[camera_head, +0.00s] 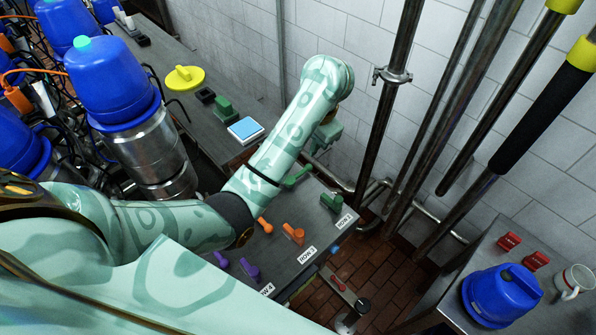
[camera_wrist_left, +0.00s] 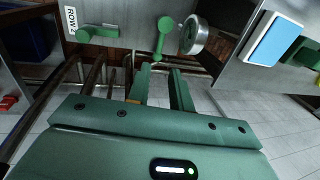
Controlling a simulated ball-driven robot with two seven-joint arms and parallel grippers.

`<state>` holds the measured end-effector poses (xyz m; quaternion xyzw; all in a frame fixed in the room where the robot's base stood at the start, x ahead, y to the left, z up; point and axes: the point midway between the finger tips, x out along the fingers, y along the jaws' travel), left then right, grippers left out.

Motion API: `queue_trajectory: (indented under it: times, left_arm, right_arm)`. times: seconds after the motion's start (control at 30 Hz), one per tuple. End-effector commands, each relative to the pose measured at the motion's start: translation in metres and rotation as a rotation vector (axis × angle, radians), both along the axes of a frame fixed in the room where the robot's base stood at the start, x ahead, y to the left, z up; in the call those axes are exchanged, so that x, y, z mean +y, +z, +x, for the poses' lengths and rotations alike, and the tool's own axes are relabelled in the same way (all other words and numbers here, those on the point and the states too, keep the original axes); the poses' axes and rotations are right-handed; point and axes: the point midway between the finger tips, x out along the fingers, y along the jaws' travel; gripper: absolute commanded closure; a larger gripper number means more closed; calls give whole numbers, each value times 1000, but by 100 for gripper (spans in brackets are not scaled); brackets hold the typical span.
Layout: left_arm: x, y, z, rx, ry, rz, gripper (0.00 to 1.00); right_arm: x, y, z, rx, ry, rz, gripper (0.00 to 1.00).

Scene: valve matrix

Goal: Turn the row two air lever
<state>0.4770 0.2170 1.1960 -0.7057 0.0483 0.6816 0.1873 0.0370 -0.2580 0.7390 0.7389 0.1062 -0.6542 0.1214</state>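The row two label (camera_head: 345,218) is on the grey panel, and it also shows in the left wrist view (camera_wrist_left: 70,18). Two green levers are in that row: a blocky one (camera_head: 332,202) nearest the label and a round-hubbed one (camera_head: 296,178) farther in. In the left wrist view the blocky lever (camera_wrist_left: 98,31) is at upper left and the round-hubbed lever (camera_wrist_left: 164,36) hangs just beyond the fingertips. Which is the air lever I cannot tell. My left gripper (camera_wrist_left: 161,74) is open and empty, its fingers apart, apparently not touching a lever. My right gripper is not in view.
A round gauge (camera_wrist_left: 193,35) sits right beside the round-hubbed lever. Orange levers (camera_head: 292,233) and purple levers (camera_head: 249,269) fill other rows. Vertical pipes (camera_head: 385,110) stand behind the panel. A blue-and-white box (camera_head: 245,130) lies on the bench. A mug (camera_head: 573,281) stands at right.

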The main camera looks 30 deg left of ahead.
Motion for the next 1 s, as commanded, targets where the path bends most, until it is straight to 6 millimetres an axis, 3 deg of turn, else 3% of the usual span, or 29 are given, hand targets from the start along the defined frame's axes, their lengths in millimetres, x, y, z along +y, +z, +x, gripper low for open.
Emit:
queue_trajectory:
  times: [0.03,0.1,0.43,0.63,0.93,1.0]
  left_arm:
    - [3,-23,0,5,0,2,78]
    - [7,-41,1,6,0,2,78]
    - [21,-109,6,4,2,-1,78]
    - [24,-126,8,2,0,0,78]
    - [24,-128,8,1,1,0,78]
    - [24,-128,8,1,1,0,95]
  right_arm:
    - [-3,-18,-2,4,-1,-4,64]
    - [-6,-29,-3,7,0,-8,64]
    - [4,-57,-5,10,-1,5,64]
    - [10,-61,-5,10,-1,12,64]
    - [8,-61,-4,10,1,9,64]
    - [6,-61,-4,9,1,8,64]
